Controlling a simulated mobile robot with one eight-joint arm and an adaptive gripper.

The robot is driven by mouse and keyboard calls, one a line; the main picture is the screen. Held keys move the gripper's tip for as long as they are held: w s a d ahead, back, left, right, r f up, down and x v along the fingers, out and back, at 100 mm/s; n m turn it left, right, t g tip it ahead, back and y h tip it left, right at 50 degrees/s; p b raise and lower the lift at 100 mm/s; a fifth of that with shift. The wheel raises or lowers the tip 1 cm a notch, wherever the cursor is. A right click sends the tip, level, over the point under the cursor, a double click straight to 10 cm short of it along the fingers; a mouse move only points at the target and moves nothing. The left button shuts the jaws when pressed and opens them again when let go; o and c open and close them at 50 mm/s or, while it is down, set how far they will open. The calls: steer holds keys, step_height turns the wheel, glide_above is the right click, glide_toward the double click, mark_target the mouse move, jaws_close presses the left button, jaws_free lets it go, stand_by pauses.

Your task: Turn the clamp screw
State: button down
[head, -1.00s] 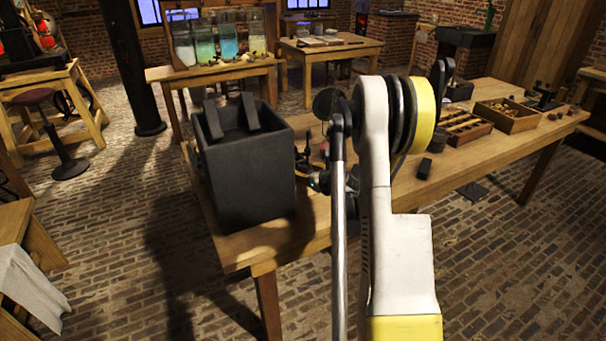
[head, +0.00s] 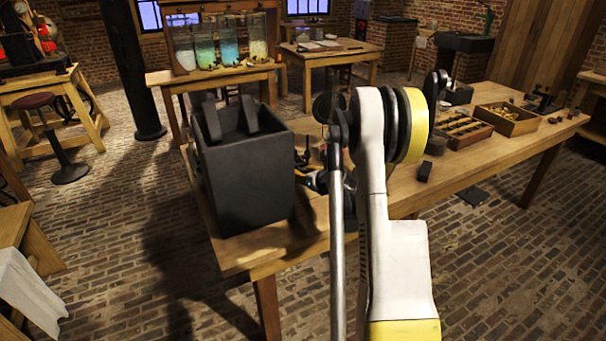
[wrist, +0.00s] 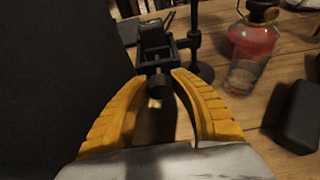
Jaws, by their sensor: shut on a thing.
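In the wrist view, a dark clamp (wrist: 156,50) stands on an upright rod, with its clamp screw (wrist: 158,90) pointing toward me. My gripper (wrist: 160,79) has two curved yellow fingers. Their tips close on either side of the round black head of the screw, so it is shut on it. The screw's turn angle cannot be read in this dim light. In the head view my arm covers most of the clamp and the gripper.
A large dark open box (head: 245,175) stands just left of the clamp. A red-liquid jar (wrist: 252,45) and a dark block (wrist: 298,118) are close on the right. Wooden trays (head: 505,118) lie farther along the bench (head: 270,250).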

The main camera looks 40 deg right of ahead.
steer(key=c, duration=1.1)
jaws_free()
steer(key=shift+o, duration=0.2)
steer(key=v, duration=1.2)
